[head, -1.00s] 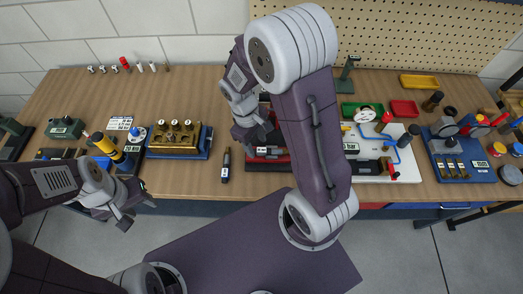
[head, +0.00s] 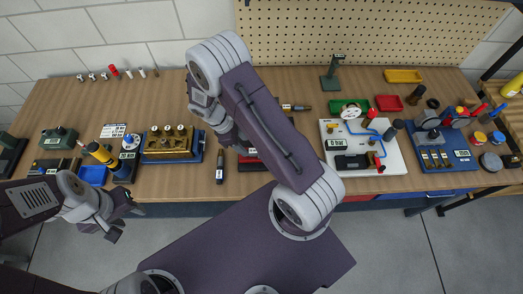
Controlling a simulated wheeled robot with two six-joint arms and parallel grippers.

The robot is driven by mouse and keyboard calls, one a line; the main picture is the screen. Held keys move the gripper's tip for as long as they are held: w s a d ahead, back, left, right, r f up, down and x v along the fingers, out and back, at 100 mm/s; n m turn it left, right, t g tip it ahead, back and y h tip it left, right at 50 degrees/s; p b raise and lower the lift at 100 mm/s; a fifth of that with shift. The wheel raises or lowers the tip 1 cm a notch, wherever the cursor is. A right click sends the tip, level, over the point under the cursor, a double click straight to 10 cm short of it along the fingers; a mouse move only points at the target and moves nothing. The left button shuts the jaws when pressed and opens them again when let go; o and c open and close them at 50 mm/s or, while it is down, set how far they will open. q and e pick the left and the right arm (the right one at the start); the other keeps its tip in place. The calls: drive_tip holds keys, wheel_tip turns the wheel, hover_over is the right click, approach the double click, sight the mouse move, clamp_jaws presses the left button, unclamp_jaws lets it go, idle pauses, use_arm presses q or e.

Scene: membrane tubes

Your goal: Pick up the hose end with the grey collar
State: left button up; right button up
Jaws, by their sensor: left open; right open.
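A thin blue hose (head: 379,137) curves over the white board (head: 398,160) on the right half of the table. Its ends are too small for me to make out a grey collar. My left gripper (head: 124,220) is open and empty in front of the table's left part, below the front edge in the picture.
The board carries a gauge (head: 351,112), a black block (head: 352,162) and a dark upright cylinder (head: 396,125). A blue rig (head: 440,150) stands right. Green (head: 349,104) and red trays (head: 389,103) lie behind.

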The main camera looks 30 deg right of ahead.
sight(250, 150)
drive_tip(key=shift+s+d+f+p, duration=0.15)
drive_tip(key=shift+d+f+p, duration=0.05)
drive_tip(key=shift+f+p, duration=0.15)
drive_tip(key=p+x, duration=0.1)
drive_tip(key=x, duration=0.3)
drive_tip(key=shift+f, duration=0.2)
clamp_jaws()
drive_tip(key=shift+r, duration=0.1)
